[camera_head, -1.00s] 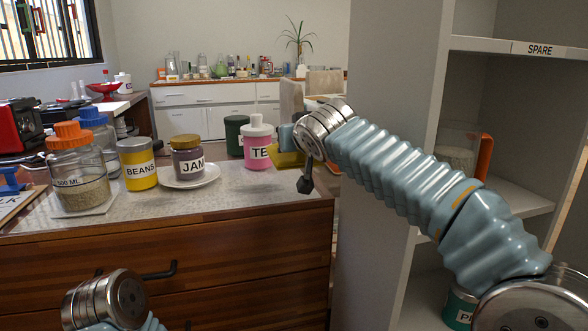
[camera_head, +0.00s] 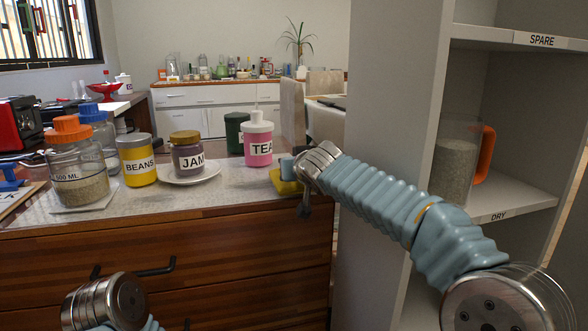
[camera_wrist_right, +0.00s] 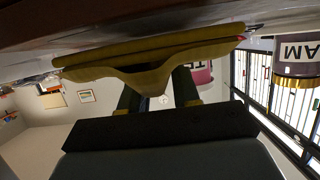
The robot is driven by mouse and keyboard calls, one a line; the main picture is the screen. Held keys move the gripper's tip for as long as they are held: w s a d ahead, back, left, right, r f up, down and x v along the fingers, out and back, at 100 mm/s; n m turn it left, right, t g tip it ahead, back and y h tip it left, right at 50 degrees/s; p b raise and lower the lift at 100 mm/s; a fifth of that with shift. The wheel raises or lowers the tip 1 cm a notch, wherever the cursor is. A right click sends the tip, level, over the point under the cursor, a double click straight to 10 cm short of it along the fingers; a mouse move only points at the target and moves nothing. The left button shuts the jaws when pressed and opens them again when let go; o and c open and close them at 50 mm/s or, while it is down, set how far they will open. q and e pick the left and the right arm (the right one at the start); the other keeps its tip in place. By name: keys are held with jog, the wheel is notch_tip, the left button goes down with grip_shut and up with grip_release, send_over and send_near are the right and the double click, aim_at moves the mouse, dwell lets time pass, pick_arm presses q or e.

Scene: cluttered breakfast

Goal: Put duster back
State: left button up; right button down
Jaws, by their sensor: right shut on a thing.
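The duster is a yellow cloth (camera_head: 286,184) at the right front corner of the counter top, in the head view. My right gripper (camera_head: 291,169) is shut on it from above; its hand partly hides the cloth. In the right wrist view, the folded yellow duster (camera_wrist_right: 150,62) is pinched between the dark fingers of my right gripper (camera_wrist_right: 157,92) and lies close along the counter surface. I cannot tell whether it rests fully on the counter. Of my left arm only a metal wrist part shows at the lower left; its gripper is out of view.
A pink TEA jar (camera_head: 258,146) stands just behind the duster. A JAM jar (camera_head: 187,155) on a plate, a yellow BEANS tin (camera_head: 137,164) and an orange-lidded jar (camera_head: 76,172) stand further left. A tall grey shelf unit (camera_head: 398,120) rises at the right.

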jog(key=c, duration=0.8)
grip_release()
jog(key=shift+f, duration=0.1)
jog(key=shift+r+p, duration=0.25)
jog(key=shift+p, duration=0.05)
jog(key=b+v, duration=0.2)
jog(key=v, duration=1)
jog(key=shift+s+f, duration=0.1)
jog(key=shift+f, duration=0.05)
